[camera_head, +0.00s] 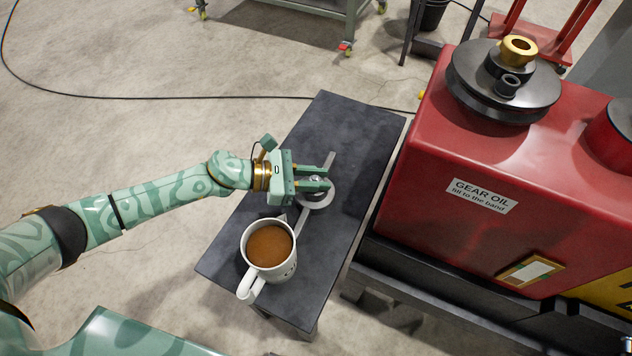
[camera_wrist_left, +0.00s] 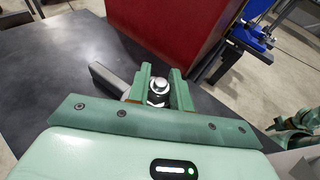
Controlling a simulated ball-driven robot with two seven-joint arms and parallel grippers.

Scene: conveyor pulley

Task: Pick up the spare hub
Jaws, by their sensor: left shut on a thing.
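The spare hub, a small silver-grey round part (camera_head: 317,186), is between the fingers of my left gripper (camera_head: 326,178) above the dark table. A pale grey ring (camera_head: 316,203) shows around and below it; I cannot tell whether the ring belongs to the hub or whether it touches the table. In the left wrist view, the bright rounded top of the hub (camera_wrist_left: 159,86) shows between the two green fingers of my left gripper (camera_wrist_left: 160,78), which is shut on it. The fingers hide its sides. My right gripper cannot be made out in either view.
A grey bar (camera_head: 302,222) runs beneath the gripper on the dark table (camera_head: 352,123). A white mug of brown liquid (camera_head: 284,270) stands close in front. The red gear oil housing (camera_head: 420,170) rises to the right, with a black pulley (camera_head: 470,96) on top. The table's far end is clear.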

